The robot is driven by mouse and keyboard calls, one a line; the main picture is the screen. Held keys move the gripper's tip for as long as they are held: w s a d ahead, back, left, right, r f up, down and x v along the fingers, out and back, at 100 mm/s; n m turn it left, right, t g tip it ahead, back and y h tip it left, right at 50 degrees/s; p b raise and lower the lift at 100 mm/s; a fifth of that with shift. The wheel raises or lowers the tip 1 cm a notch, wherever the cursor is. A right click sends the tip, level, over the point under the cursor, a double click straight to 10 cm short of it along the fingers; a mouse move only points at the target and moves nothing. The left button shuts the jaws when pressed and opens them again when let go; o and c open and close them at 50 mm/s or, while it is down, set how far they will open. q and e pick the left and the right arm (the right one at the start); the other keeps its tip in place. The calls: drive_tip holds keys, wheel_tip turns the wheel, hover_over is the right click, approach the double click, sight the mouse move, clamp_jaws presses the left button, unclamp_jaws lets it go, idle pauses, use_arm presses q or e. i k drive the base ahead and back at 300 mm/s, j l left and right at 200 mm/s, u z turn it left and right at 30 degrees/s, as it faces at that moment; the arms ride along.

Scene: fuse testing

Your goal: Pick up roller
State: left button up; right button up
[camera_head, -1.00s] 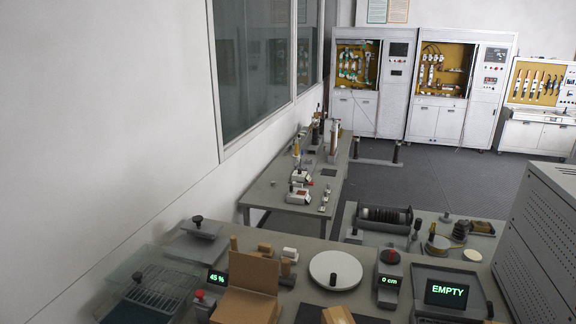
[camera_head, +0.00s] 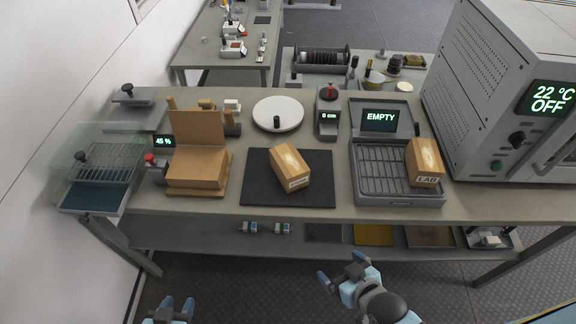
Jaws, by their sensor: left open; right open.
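I cannot tell for sure which thing is the roller. A dark cylindrical piece (camera_head: 232,124) stands beside the open cardboard box (camera_head: 197,170), with a small tan piece (camera_head: 206,104) behind it. A ribbed dark cylinder (camera_head: 322,57) lies in a frame on the bench behind. My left gripper (camera_head: 174,304) is open and empty at the bottom edge, in front of the table and well below its top. My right gripper (camera_head: 342,270) is open and empty in front of the lower shelf, apart from everything.
The grey table (camera_head: 270,207) spans the view.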

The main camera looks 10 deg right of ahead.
sight(230, 128)
drive_tip(key=i+j+z, duration=0.1)
drive_tip(key=j+z, duration=0.7)
drive_tip(key=z, duration=0.15)
drive_tip(key=j+z, duration=0.45)
